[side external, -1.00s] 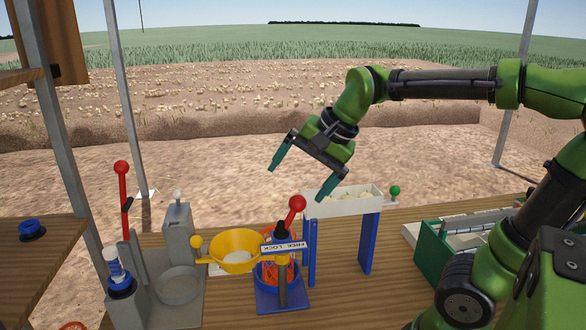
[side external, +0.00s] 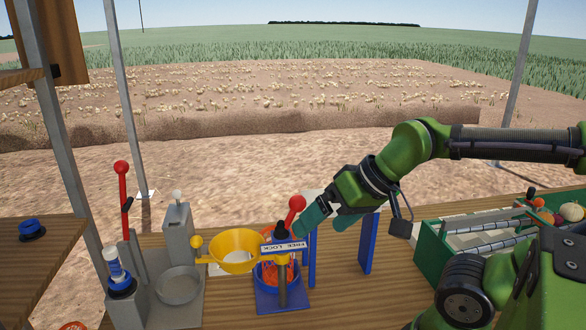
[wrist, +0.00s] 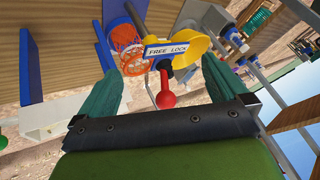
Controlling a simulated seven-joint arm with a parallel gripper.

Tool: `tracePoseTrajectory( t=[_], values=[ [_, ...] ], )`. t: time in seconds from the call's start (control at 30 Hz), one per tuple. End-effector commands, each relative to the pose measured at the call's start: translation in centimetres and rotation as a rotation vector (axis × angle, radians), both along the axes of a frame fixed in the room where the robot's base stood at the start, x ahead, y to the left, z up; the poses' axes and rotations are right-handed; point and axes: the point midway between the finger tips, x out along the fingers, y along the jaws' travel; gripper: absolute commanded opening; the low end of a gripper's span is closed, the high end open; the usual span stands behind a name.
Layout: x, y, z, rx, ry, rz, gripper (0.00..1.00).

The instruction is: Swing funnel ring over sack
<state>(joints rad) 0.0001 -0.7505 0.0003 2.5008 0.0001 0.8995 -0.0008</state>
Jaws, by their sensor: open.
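The yellow funnel ring (side external: 237,250) sits left of the orange net sack (side external: 268,272), which stands in a blue holder (side external: 282,301). The ring appears beside the sack, not over it. A "FREE LOCK" plate (side external: 284,247) and a red-ball lever (side external: 296,204) stand at the sack. My gripper (side external: 322,219) is open just right of the red ball. In the wrist view, the red ball (wrist: 166,99) shows between my open fingers (wrist: 161,80), with the funnel (wrist: 192,46) and sack (wrist: 127,43) beyond. Contact with the ball cannot be told.
A grey press with a red lever (side external: 121,168) and a round pan (side external: 178,284) stands at the left. A blue-legged stand (side external: 368,243) is right of the sack, its trough mostly hidden by my gripper. A green crate (side external: 433,255) lies farther right.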

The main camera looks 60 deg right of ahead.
Motion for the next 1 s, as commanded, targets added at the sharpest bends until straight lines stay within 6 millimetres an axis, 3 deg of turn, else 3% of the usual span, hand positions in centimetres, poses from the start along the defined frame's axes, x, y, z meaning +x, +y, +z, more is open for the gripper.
tracePoseTrajectory(
  t=[0.33, 0.47, 0.57, 0.67, 0.9, 1.0],
  values=[
    [0.0, 0.0, 0.0, 0.001, 0.000, -0.001, 1.00],
    [0.1, 0.0, 0.6, 0.001, -0.002, -0.001, 0.83],
    [0.1, 0.0, 3.1, 0.001, -0.008, -0.001, 0.68],
    [0.2, 0.0, 6.9, 0.000, -0.008, -0.001, 0.53],
    [0.1, 0.0, 16.1, 0.000, -0.005, -0.001, 0.51],
    [2.2, 0.3, 17.2, -0.097, 0.051, 0.121, 0.51]
  ],
)
